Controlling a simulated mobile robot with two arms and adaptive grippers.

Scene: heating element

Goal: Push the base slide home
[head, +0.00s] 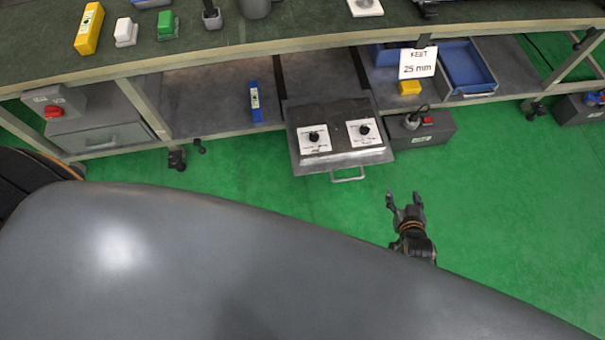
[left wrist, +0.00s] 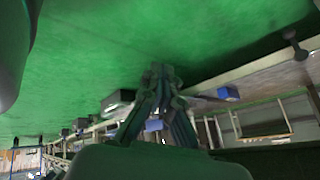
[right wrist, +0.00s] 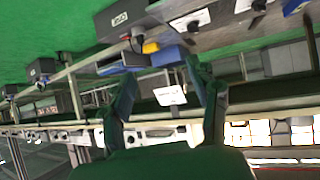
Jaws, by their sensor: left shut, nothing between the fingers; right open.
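The base slide (head: 342,163) is a grey drawer-like tray with a silver handle (head: 348,175) at its front. It sticks out from the lower shelf of the bench over the green floor. Two white cards with black knobs lie on its top. My right gripper (head: 405,200) is open and empty, in front of the slide and to the right of its handle, apart from it. The right gripper also shows in the right wrist view (right wrist: 165,95). My left gripper (left wrist: 160,75) is shut and empty in the left wrist view; it is not seen in the head view.
A dark box with a red switch (head: 428,128) stands right of the slide. A blue tray (head: 467,68), a yellow block (head: 410,88) and a "FEET 25 mm" sign (head: 417,64) are behind it. A blue block (head: 256,102) stands left. Green floor in front is clear.

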